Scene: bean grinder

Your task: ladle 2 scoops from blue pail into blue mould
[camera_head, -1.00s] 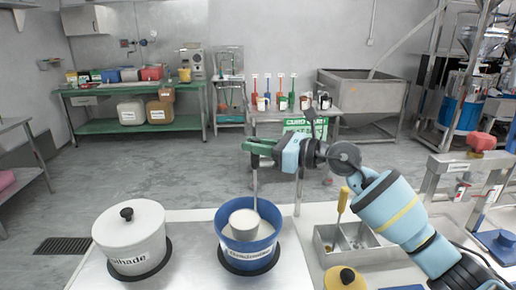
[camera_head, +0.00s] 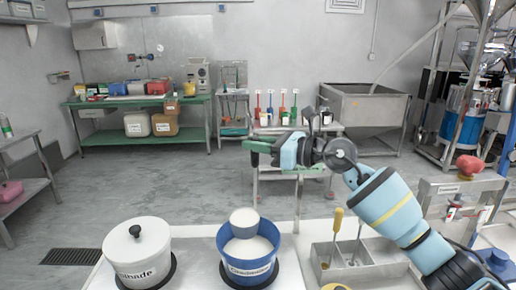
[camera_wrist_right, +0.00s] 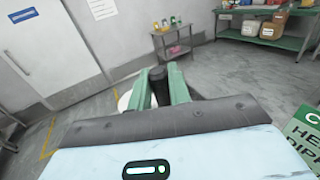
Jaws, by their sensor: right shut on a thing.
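The blue pail (camera_head: 248,268) stands on the front counter with white contents showing inside. A grey ladle cup (camera_head: 244,217) is over the pail's back rim, above the white contents. I cannot see what is in the cup. My right gripper (camera_head: 254,148) is above and behind the pail, its green fingers shut on the ladle's handle. In the right wrist view the dark handle end (camera_wrist_right: 157,84) is between the fingers. I cannot make out a blue mould for certain; a blue object (camera_head: 498,258) is partly seen at the right edge. My left gripper is not in view.
A white lidded pot (camera_head: 138,252) stands left of the pail. A steel compartment tray (camera_head: 372,253) with a yellow-handled tool (camera_head: 338,221) is to the right. A steel frame with a red knob (camera_head: 468,166) stands further right, beyond my right arm.

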